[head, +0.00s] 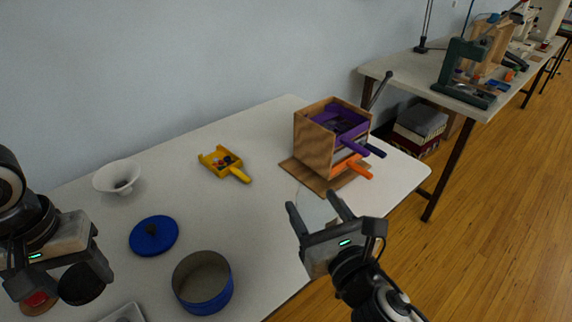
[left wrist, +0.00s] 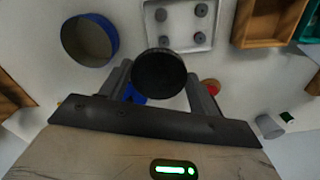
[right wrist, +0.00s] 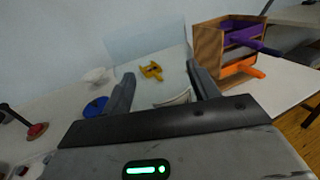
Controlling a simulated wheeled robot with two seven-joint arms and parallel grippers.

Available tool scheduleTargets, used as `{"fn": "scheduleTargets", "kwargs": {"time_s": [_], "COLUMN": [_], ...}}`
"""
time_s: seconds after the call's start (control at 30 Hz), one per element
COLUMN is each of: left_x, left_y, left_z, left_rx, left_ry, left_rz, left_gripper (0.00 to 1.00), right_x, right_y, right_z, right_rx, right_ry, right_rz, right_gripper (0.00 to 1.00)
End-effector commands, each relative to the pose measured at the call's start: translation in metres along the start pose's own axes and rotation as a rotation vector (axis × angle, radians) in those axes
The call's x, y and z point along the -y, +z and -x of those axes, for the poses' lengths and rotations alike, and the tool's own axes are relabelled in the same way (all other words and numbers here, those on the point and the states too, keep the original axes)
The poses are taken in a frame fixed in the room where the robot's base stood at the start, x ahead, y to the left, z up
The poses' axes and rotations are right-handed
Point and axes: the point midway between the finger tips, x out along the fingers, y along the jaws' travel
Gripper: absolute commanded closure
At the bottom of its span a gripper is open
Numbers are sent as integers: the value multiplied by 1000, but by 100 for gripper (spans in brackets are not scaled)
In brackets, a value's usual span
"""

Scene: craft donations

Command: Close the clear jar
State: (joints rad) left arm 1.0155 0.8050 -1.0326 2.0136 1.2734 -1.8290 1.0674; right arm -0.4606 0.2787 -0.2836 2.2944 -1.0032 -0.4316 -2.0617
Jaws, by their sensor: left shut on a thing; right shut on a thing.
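My left gripper (head: 62,282) is shut on a round black lid (head: 82,284) and holds it above the table's left end. The lid shows as a dark disc (left wrist: 158,72) between the fingers in the left wrist view. My right gripper (head: 320,210) is shut on the clear jar (head: 314,208), which is see-through and hard to make out. In the right wrist view a pale curved rim of the jar (right wrist: 174,98) shows between the fingers. The lid and the jar are far apart.
On the white table are a blue tin (head: 203,283), a blue lid (head: 154,235), a white funnel (head: 117,177), a yellow scoop (head: 221,163) and a wooden drawer box (head: 316,148). A white tray (left wrist: 180,40) and a red item (head: 38,303) are near my left gripper. The table centre is clear.

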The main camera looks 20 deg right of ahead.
Motion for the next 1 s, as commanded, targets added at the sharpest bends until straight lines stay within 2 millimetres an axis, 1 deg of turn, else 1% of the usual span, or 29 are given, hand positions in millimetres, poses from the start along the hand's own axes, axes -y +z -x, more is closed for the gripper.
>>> {"fn": "scheduleTargets", "kwargs": {"time_s": [0.07, 0.17, 0.3, 0.4, 0.5, 0.6, 0.7, 0.83, 1.0], "left_x": [0, 0, 0, 0, 0, 0, 0, 0, 0], "left_y": [0, 0, 0, 0, 0, 0, 0, 0, 0], "left_z": [0, 0, 0, 0, 0, 0, 0, 0, 0], "left_rx": [0, 0, 0, 0, 0, 0, 0, 0, 0], "left_ry": [0, 0, 0, 0, 0, 0, 0, 0, 0], "left_rz": [0, 0, 0, 0, 0, -1, -1, -1, -1], "left_gripper": [59, 59, 59, 59, 59, 59, 59, 59, 59], "right_x": [-9, -27, -65, -89, -107, -121, -130, -135, -136], "right_y": [1, 3, 6, 7, 8, 9, 9, 9, 8], "right_z": [-1, -3, -7, -9, -10, -11, -12, -12, -11], "right_rx": [3, 4, 6, 4, 4, 2, 1, -1, -2], "right_ry": [45, 139, 332, 451, 542, 608, 652, 680, 686], "right_rz": [3, 7, 13, 10, 8, 4, 1, 1, 0], "right_gripper": [81, 81, 81, 81, 81, 81, 81, 81, 81]}}
